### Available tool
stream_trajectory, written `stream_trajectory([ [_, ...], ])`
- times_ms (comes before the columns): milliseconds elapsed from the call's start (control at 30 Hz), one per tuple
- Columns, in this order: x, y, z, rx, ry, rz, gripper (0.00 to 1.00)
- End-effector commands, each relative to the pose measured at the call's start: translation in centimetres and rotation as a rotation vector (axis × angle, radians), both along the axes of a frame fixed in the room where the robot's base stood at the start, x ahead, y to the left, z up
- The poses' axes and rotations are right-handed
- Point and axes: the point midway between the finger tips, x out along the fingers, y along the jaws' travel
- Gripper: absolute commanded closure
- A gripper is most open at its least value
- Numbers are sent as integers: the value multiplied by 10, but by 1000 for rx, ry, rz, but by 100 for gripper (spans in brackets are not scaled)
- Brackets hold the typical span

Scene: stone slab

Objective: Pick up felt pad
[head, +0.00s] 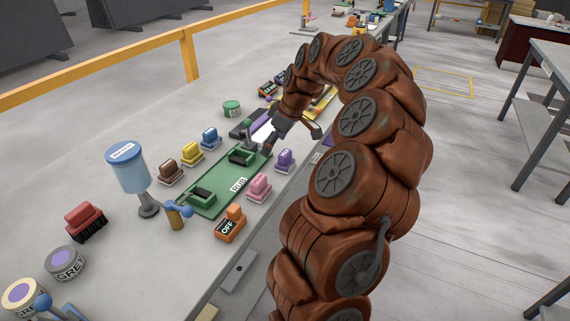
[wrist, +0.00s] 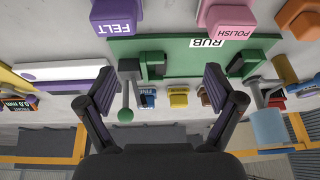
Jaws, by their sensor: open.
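The felt pad (head: 285,160) is a small purple block with a raised grip on top. It stands on the slab beside the right edge of the green RUB tray (head: 222,202). In the wrist view the felt pad (wrist: 117,18) shows at the upper left, with the word FELT on its face. My gripper (head: 293,139) is open and empty, just beyond the pad in the head view. In the wrist view my gripper's spread fingers (wrist: 158,84) have the green tray between and beyond them; the pad lies beyond the left finger, apart from it.
A blue water dispenser (head: 130,172) stands to the left. A purple-and-white item (wrist: 62,75) lies near my left finger.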

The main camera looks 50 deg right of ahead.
Motion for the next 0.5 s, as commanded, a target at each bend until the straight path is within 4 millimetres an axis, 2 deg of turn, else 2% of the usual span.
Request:
stream_trajectory([
  [33,-4,-19,-8,-6,-4,-19,8],
  [100,-8,-37,-16,-15,-6,-32,8],
  [200,-12,-50,-22,-23,-8,-39,8],
  [500,-4,-51,-44,-26,-10,-41,8],
])
